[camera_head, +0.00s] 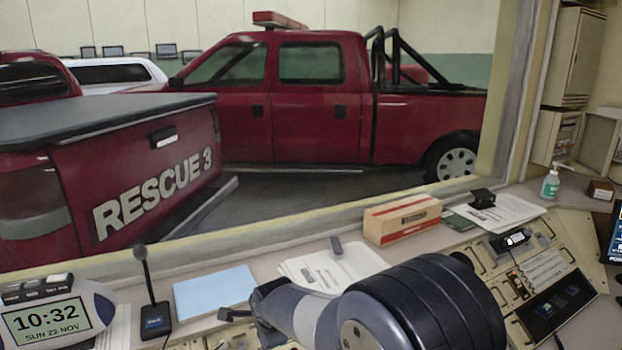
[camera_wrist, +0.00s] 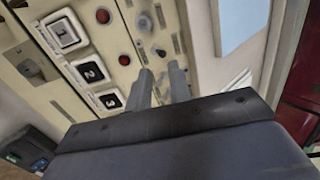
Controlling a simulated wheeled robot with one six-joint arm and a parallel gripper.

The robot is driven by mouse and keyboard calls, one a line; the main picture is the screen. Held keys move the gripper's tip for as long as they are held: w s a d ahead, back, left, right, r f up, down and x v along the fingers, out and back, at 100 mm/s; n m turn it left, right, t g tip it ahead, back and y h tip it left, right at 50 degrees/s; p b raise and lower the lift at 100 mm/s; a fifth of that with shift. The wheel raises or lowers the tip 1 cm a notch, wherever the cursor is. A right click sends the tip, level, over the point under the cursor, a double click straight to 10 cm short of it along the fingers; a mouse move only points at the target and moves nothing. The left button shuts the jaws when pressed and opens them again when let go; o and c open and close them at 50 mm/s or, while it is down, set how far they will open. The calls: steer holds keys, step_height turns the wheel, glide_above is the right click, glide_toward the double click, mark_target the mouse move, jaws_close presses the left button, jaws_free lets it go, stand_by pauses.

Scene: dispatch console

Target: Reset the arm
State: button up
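My arm (camera_head: 405,305) reaches in from the bottom of the head view, over the front of the console, and bends down to the left. I cannot tell whether the fingertips touch the panel.
A clock (camera_head: 50,318), a desk microphone (camera_head: 152,300), a blue sheet (camera_head: 213,290) and white papers (camera_head: 335,266) lie along the left and middle. A cardboard box (camera_head: 402,218) and a sanitizer bottle (camera_head: 550,184) stand farther right. Red trucks (camera_head: 310,110) show behind the window.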

steer(key=b+x, duration=0.1)
steer(key=x, duration=0.5)
steer(key=shift+f, duration=0.1)
steer(key=shift+s, duration=0.15)
steer(key=shift+d, duration=0.15)
